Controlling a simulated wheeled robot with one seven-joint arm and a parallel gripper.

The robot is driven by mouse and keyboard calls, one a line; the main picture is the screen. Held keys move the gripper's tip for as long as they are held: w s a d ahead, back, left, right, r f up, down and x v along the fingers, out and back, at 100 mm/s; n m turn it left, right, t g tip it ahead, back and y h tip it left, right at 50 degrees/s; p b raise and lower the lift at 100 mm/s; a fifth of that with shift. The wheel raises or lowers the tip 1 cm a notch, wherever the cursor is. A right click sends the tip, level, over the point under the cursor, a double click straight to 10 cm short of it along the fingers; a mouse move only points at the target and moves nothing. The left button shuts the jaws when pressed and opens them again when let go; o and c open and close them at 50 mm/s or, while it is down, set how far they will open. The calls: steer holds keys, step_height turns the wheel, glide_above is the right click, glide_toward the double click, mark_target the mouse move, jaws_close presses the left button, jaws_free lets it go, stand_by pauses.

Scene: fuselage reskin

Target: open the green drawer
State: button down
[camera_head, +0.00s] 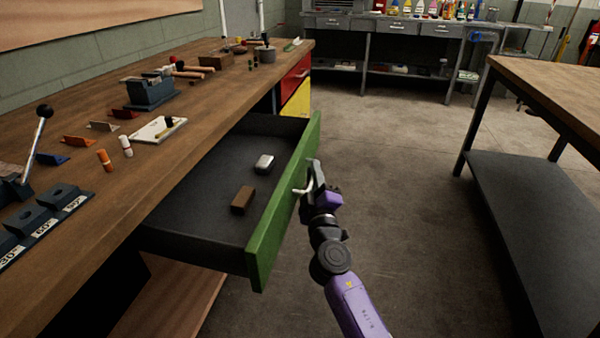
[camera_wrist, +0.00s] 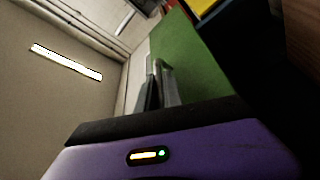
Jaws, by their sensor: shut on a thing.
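The green drawer (camera_head: 270,240) stands well out from the wooden workbench, with its dark inside open to view. A brown block (camera_head: 243,199) and a small silvery item (camera_head: 264,163) lie in it. My gripper (camera_head: 310,182) is at the outer face of the green front, shut on the pale drawer handle (camera_head: 301,189). In the wrist view the green front (camera_wrist: 192,60) fills the upper middle, and the gripper fingers (camera_wrist: 158,85) meet close against it. The fingers hide most of the handle there.
The workbench top (camera_head: 75,110) holds a vise (camera_head: 150,92), several hammers and small blocks. Red (camera_head: 296,78) and yellow (camera_head: 297,102) drawer fronts are beyond the green one. A second table (camera_head: 540,185) stands at the right. Floor (camera_head: 405,180) between them is clear.

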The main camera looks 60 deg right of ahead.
steer(key=shift+s, duration=0.25)
steer(key=c, duration=1.8)
jaws_free()
steer(key=shift+o, duration=0.2)
steer(key=b+v, duration=0.1)
steer(key=v, duration=0.7)
steer(key=shift+b, duration=0.4)
